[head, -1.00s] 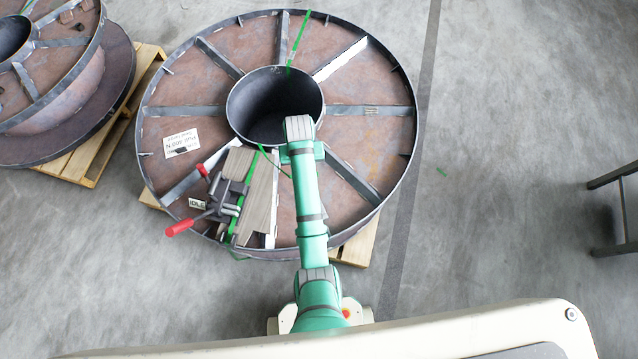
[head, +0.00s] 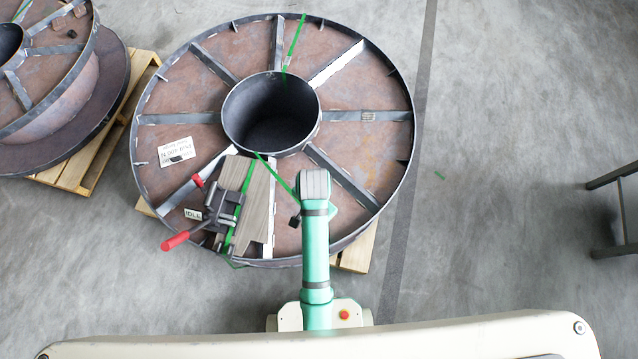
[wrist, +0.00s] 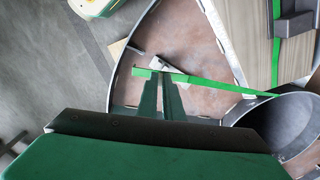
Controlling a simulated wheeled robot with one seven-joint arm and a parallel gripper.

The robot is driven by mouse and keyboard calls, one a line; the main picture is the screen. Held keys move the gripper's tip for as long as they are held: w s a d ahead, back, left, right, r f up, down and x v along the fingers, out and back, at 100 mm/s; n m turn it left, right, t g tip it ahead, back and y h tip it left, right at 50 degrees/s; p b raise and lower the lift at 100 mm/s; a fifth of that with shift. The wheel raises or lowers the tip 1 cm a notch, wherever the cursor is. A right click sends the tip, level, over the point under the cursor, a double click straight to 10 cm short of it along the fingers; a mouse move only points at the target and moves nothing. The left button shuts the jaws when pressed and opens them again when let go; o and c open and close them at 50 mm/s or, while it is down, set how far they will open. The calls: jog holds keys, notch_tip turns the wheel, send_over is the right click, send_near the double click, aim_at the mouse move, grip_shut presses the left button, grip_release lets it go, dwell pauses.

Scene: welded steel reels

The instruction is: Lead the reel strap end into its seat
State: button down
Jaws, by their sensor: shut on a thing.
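The green strap (head: 275,173) runs from the near rim of the reel's hub to my gripper. My gripper (wrist: 160,76) is shut on the strap; in the wrist view the strap (wrist: 225,87) crosses its fingertips, and a short free end sticks out to the left. In the head view my gripper is mostly hidden by my arm, over the reel's near side. The strap tensioner (head: 220,213), dark with red handles, sits on boards at the reel's near left. Another length of green strap passes under it. I cannot tell which part is the seat.
The large steel reel (head: 410,150) lies flat on a wooden pallet (head: 356,256). Wooden boards (head: 258,205) lie across its spokes, next to an IDLE plate (head: 193,214). A second reel (head: 110,100) stands at the upper left.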

jog(key=s+r+m, duration=0.2)
jog(key=s+m, duration=0.2)
jog(key=s, duration=0.3)
jog(key=shift+r+m, duration=0.3)
jog(key=shift+m, duration=0.1)
jog(key=shift+s, duration=0.2)
jog(key=w+f, duration=0.8)
jog(key=w, duration=0.1)
jog(key=w+f, duration=0.4)
jog(key=w, duration=0.1)
jog(key=shift+a, duration=0.2)
jog(key=shift+f, duration=0.35)
jog(key=shift+f, duration=0.15)
